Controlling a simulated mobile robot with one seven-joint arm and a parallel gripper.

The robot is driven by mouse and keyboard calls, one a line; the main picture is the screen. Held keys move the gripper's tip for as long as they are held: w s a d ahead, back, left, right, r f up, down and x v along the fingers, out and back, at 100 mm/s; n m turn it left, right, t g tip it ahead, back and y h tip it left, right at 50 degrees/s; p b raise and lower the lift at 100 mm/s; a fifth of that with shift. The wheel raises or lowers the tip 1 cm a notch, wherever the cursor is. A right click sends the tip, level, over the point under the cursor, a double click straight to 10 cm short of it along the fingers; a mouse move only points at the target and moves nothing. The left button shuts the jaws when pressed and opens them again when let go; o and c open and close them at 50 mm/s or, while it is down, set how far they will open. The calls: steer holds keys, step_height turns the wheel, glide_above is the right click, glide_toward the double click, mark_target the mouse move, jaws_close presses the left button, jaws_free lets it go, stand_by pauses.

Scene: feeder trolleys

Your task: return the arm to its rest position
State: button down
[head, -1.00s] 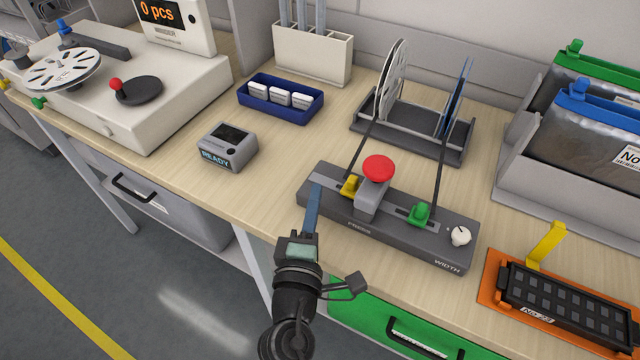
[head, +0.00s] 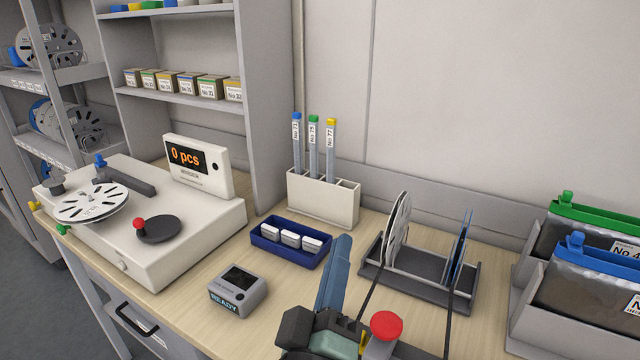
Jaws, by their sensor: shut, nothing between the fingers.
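My gripper (head: 340,262) shows in the head view at the bottom centre, raised in front of the workbench. Its blue-grey fingers point up and lie together, with nothing between them. Behind it, partly hidden, is the press device with its red button (head: 386,325). Only the top part of that device shows at the bottom edge. The rest of my arm is below the frame.
A READY box (head: 238,291) and a blue bin (head: 290,243) of white pieces stand left of my gripper. A reel rack (head: 420,282) stands to the right, and sealed bags (head: 590,272) farther right. The counter machine (head: 145,225) is at the left.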

steer(key=s+a+r+m+t+y+p, duration=0.1)
steer(key=s+r+m+t+y+p, duration=0.1)
steer(key=r, duration=1.6)
steer(key=s+a+r+m+t+y+p, duration=0.1)
steer(key=s+r+m+t+p, duration=0.3)
steer(key=r, duration=1.5)
steer(key=s+m+t+y, duration=0.1)
steer(key=s, duration=0.3)
steer(key=shift+s+a+r+m+y, duration=0.15)
steer(key=shift+s+r+m+y, duration=0.1)
steer(key=shift+m+y, duration=0.15)
steer(key=shift+w+f, duration=0.1)
